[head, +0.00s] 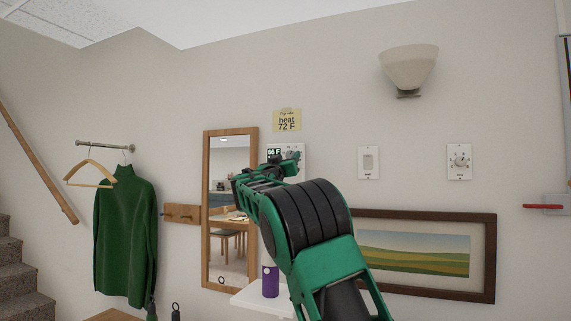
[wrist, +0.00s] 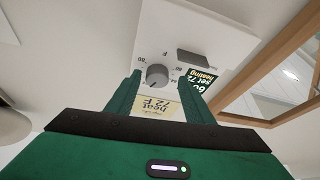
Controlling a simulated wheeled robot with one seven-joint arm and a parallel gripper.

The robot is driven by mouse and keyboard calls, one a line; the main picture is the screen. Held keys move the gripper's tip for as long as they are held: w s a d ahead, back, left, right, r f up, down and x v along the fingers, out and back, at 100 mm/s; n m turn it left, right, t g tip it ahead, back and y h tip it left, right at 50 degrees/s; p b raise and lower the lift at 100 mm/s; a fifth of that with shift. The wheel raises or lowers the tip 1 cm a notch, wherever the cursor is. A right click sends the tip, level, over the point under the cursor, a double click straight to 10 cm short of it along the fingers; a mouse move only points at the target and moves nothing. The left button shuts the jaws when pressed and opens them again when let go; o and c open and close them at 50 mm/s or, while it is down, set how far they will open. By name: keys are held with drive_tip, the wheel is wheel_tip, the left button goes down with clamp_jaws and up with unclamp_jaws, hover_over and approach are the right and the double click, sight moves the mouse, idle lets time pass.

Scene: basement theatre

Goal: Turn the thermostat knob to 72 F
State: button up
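In the wrist view the thermostat plate (wrist: 155,38) appears upside down, with a round grey knob (wrist: 157,75) and a printed scale. My gripper (wrist: 159,82) is open, with one green finger on each side of the knob in the picture. A gap shows between each finger and the knob. In the head view my gripper (head: 277,166) is right at the thermostat.
A yellow note (head: 287,120) above the thermostat says heat 72 F. A wood-framed mirror (head: 206,215) hangs at left. A white shelf (head: 250,298) with a purple bottle (head: 270,281) is below. A switch (head: 368,162), a dial plate (head: 459,161) and a framed picture (head: 415,253) are at right.

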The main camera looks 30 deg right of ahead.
drive_tip(key=shift+s, duration=0.15)
drive_tip(key=v, duration=1)
drive_tip(key=shift+a, duration=0.25)
drive_tip(key=shift+s+f, duration=0.15)
drive_tip(key=shift+f, duration=0.05)
drive_tip(key=s+d+f+g+y, duration=0.3)
drive_tip(key=s+d+f+g, duration=0.3)
drive_tip(key=d+f, duration=0.65)
drive_tip(key=s+f+g+y, duration=0.2)
drive_tip(key=s+f+y, duration=0.2)
drive_tip(key=s+f, duration=0.9)
drive_tip(key=s+a+f+g+y, duration=0.2)
drive_tip(key=s+a+f, duration=0.3)
drive_tip(key=s, duration=0.6)
drive_tip(key=s+a+f+g+y, duration=0.3)
drive_tip(key=s+a+f, duration=0.3)
drive_tip(key=s+f, duration=0.3)
drive_tip(key=s+a+f+n+g+y, duration=0.1)
drive_tip(key=s+a+f+y, duration=0.3)
drive_tip(key=s, duration=0.9)
wheel_tip(320, 180, down, 4)
drive_tip(key=shift+s+a+r+g, duration=0.15)
drive_tip(key=shift+s+a+g, duration=0.15)
drive_tip(key=shift+a+g, duration=0.65)
drive_tip(key=shift+a, duration=0.1)
